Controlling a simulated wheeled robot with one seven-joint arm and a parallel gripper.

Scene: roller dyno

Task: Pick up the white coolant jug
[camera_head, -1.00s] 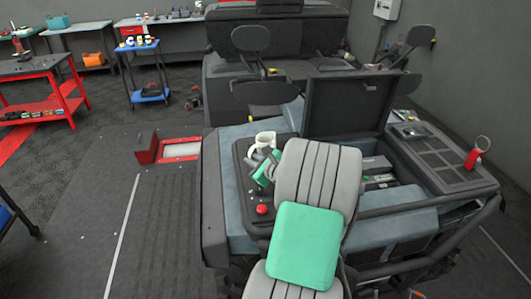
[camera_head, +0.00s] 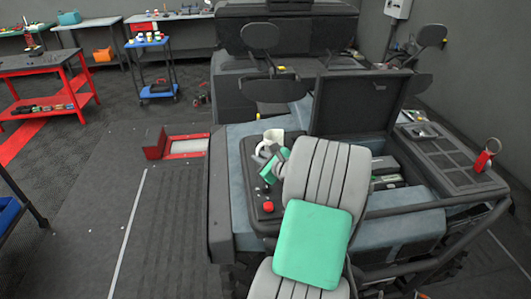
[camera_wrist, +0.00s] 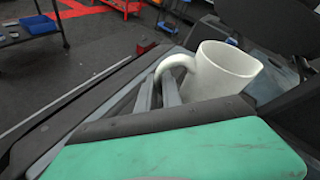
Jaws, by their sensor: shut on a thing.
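The white coolant jug (camera_head: 273,136) looks like a white pitcher with a loop handle and stands upright, open at the top. In the head view it is at the far end of a dark panel beside the raised lid. My gripper (camera_head: 264,156) is at its near left side. In the wrist view the jug (camera_wrist: 222,70) fills the upper right. My gripper's grey fingers (camera_wrist: 158,93) are shut on its handle, on the left. The jug's base is hidden behind my wrist, so I cannot tell whether it touches the surface below.
A raised black lid (camera_head: 358,102) stands close to the right of the jug. A red button (camera_head: 268,207) is on the dark panel (camera_head: 254,188). A red ring-topped object (camera_head: 485,157) sits at the far right. Open floor (camera_head: 90,200) lies to the left.

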